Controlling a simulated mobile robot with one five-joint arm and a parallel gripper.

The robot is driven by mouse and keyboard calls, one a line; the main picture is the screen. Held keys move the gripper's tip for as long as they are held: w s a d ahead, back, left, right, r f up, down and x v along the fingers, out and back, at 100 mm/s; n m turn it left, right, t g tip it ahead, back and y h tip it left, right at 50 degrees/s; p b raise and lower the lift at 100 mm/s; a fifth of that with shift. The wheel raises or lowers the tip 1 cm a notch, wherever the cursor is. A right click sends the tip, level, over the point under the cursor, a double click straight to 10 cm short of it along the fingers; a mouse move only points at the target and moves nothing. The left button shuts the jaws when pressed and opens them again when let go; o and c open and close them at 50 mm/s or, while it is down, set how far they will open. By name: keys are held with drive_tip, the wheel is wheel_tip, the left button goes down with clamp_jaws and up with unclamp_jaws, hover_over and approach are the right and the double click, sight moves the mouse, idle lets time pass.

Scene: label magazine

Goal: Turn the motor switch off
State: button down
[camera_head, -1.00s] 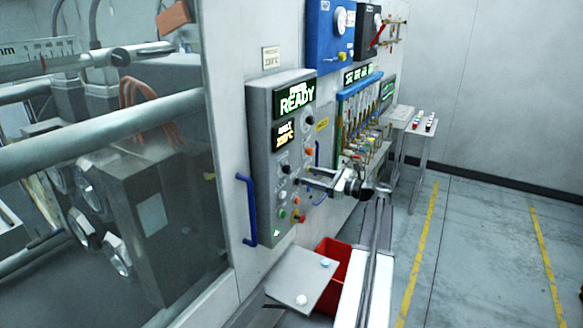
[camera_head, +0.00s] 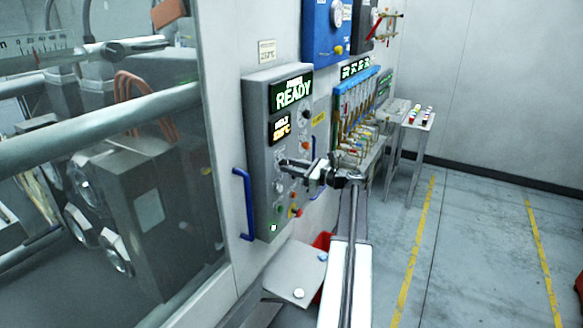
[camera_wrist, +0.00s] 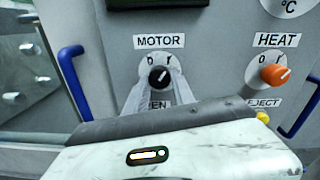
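The motor switch (camera_wrist: 159,78) is a round black knob under a MOTOR label in the wrist view, with marks 0 and I above it. Its white pointer line tilts up and right, toward the I. My gripper (camera_wrist: 159,86) has its pale fingers on either side of the knob, apart from each other; whether they touch it I cannot tell. In the head view my gripper (camera_head: 286,168) is close to the face of the grey control panel (camera_head: 259,150), and it hides the switch there. The panel's screen reads READY.
An orange HEAT knob (camera_wrist: 274,75) sits right of the motor switch, with a yellow EJECT button (camera_wrist: 263,117) below it. Blue handles (camera_head: 246,205) flank the panel. A blue-topped rack (camera_head: 357,95) and a small table (camera_head: 419,122) stand beyond.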

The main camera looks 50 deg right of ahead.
idle(0.3)
drive_tip(key=shift+n+p, duration=0.4)
drive_tip(key=shift+n, duration=6.4)
drive_tip(key=c, duration=1.1)
unclamp_jaws()
drive_tip(key=shift+r, duration=0.1)
drive_tip(key=shift+o, duration=0.2)
drive_tip(key=shift+d, duration=0.1)
